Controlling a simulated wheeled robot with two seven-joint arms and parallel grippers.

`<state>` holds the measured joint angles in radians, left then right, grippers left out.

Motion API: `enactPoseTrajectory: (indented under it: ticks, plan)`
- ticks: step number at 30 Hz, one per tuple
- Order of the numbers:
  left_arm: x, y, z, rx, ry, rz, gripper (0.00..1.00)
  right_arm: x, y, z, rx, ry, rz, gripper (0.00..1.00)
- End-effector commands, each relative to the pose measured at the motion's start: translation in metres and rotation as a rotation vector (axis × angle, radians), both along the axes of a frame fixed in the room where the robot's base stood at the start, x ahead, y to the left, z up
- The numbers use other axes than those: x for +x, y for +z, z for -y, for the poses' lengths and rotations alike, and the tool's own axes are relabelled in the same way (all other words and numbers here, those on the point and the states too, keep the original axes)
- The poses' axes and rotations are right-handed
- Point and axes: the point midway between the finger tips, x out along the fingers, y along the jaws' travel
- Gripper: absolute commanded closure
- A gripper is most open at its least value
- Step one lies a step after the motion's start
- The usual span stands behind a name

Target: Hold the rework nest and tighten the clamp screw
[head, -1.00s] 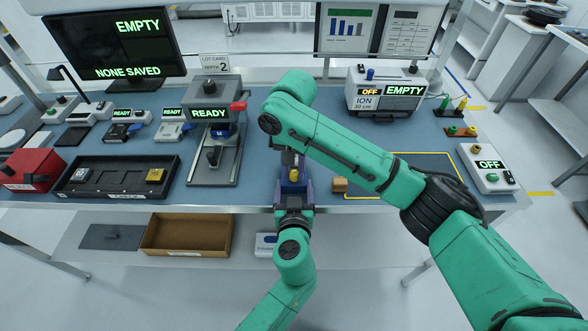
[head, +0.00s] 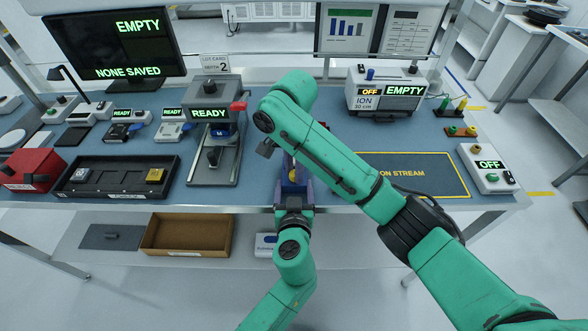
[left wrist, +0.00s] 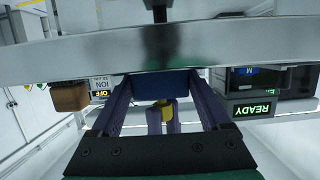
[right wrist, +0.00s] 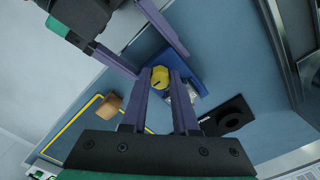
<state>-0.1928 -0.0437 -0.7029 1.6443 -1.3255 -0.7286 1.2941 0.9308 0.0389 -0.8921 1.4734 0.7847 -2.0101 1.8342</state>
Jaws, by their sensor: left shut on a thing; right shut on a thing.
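The blue rework nest (right wrist: 192,72) lies at the table's front edge, and its blue front shows in the left wrist view (left wrist: 160,87). My left gripper (head: 294,187) is shut on the nest, one purple finger on each side. The yellow clamp screw knob (right wrist: 160,77) stands on the nest; it also shows in the head view (head: 294,175) and left wrist view (left wrist: 166,109). My right gripper (right wrist: 160,88) comes from above and is shut on the knob. In the head view my right arm hides much of the nest and that gripper.
A small brown block (right wrist: 106,107) lies beside the nest, near a yellow-outlined mat (head: 425,175). A black plate with a round hole (right wrist: 228,115) lies on the other side. The READY press (head: 210,130) stands to the left, and the ION unit (head: 383,92) behind.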

Motion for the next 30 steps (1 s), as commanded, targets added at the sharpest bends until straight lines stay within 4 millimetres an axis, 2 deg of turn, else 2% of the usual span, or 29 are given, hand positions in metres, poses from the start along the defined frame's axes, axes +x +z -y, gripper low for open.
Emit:
enactPoseTrajectory:
  ticks: [10,11,12,23,26,30]
  plan:
    - [-0.001,-0.002,-0.001,0.002,0.002,-0.004,0.56,0.001,0.001,0.001,0.000,-0.005,0.004,1.00]
    - [-0.001,-0.002,-0.001,0.002,0.002,-0.004,0.56,0.001,0.001,0.001,0.000,-0.004,0.004,0.68]
    - [-0.001,-0.002,-0.001,0.002,0.002,-0.004,0.56,0.001,0.001,0.000,0.000,-0.004,0.004,0.58]
    - [-0.001,-0.002,0.000,0.001,0.001,-0.004,0.56,0.001,0.005,0.000,0.001,-0.001,0.005,0.58]
    - [-0.001,-0.002,0.000,0.001,0.001,-0.004,0.56,0.003,0.020,0.001,-0.001,-0.001,0.011,0.58]
    - [0.000,-0.002,0.000,0.001,0.001,-0.004,0.56,0.003,0.058,0.002,-0.003,-0.003,0.013,0.58]
